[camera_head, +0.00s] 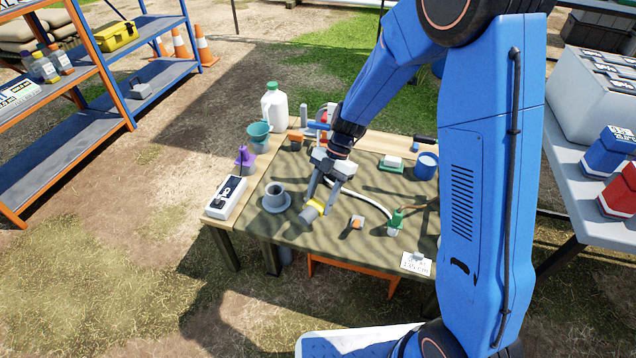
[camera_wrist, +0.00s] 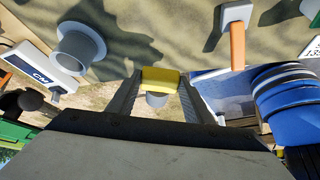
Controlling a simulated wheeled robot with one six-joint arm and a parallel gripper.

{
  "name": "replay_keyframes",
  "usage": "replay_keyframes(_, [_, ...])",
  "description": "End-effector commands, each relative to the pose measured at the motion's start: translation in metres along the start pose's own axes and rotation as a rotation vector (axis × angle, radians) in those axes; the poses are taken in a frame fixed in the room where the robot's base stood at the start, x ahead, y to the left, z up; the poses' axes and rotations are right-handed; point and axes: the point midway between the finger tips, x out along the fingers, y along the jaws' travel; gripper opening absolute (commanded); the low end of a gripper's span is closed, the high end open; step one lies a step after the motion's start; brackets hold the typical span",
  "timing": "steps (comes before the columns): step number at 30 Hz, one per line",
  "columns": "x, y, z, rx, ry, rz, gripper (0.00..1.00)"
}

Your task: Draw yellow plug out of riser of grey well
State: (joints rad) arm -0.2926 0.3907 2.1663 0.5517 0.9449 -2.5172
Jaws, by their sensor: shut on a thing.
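The grey well (camera_head: 275,197) stands on the olive mat at the left of the table, a short open riser on a round flange. It also shows at the upper left of the wrist view (camera_wrist: 80,47), its riser top open. My gripper (camera_head: 315,190) is just right of the well, pointing down, shut on the yellow plug (camera_head: 319,205). The plug has a grey lower part and is held tilted, apart from the riser. In the wrist view the yellow plug (camera_wrist: 160,78) sits between the fingertips of my gripper (camera_wrist: 158,82). The inside of the riser is not clear.
A white meter (camera_head: 227,197) lies left of the well, with a purple cone-shaped thing (camera_head: 245,158) behind it. The front of the mat is mostly clear.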

Motion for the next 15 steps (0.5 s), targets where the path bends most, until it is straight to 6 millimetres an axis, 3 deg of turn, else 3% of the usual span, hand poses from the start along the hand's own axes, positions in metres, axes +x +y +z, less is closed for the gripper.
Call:
replay_keyframes(7, [0.007,0.001,0.002,0.0,0.005,-0.002,0.28])
replay_keyframes(15, [0.029,0.001,0.014,0.001,0.006,-0.002,0.28])
